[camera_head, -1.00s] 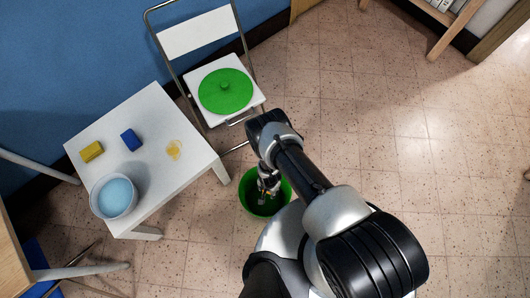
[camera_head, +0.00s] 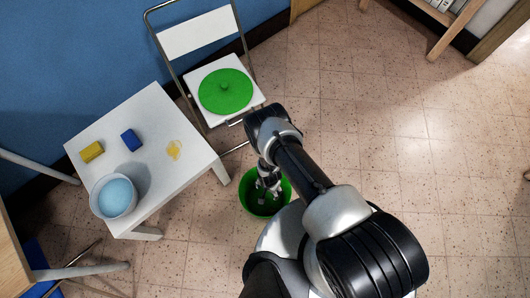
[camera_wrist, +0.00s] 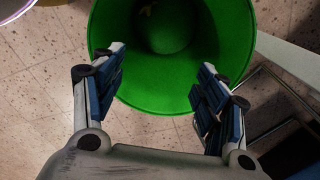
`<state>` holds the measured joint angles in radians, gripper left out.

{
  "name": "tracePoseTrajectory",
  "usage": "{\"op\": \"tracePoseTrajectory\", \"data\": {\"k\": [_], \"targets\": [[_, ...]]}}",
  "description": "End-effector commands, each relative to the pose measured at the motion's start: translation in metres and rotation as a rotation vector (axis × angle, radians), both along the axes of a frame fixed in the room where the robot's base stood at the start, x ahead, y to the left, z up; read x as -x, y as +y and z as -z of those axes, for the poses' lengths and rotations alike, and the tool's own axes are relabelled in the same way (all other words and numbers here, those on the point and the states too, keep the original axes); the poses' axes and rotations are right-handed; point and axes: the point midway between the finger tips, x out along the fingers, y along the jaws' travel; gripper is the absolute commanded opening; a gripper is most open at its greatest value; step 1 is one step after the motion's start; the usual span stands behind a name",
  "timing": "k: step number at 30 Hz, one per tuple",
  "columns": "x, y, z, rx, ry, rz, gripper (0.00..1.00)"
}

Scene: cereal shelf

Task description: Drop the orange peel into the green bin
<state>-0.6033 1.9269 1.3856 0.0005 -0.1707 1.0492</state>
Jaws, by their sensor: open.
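The green bin (camera_head: 284,203) stands on the floor to the right of the white table. In the wrist view its wide green rim and wall (camera_wrist: 232,60) fill the top middle. My gripper (camera_head: 268,187) is over the bin's mouth, pointing down. In the wrist view my gripper (camera_wrist: 160,62) has its two fingers spread wide, with nothing between them.
The white table (camera_head: 160,105) holds a yellow sponge (camera_head: 91,152), a blue sponge (camera_head: 131,140), a bucket (camera_head: 114,197) with blue contents and a yellow stain (camera_head: 174,150). A green lid (camera_head: 225,92) lies on the folding chair (camera_head: 198,34). The floor at right is clear.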

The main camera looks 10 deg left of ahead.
Motion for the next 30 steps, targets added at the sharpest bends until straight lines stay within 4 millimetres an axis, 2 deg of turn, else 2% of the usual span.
{"op": "tracePoseTrajectory", "data": {"k": [9,15,21,30], "targets": [[-0.001,0.0,-0.064,0.0,0.0,0.0,0.67],[-0.001,0.0,-0.095,-0.001,0.0,0.0,0.67],[0.0,0.0,-0.106,0.0,0.0,0.0,0.67],[0.0,0.0,-0.106,0.0,0.0,0.0,0.67]]}}
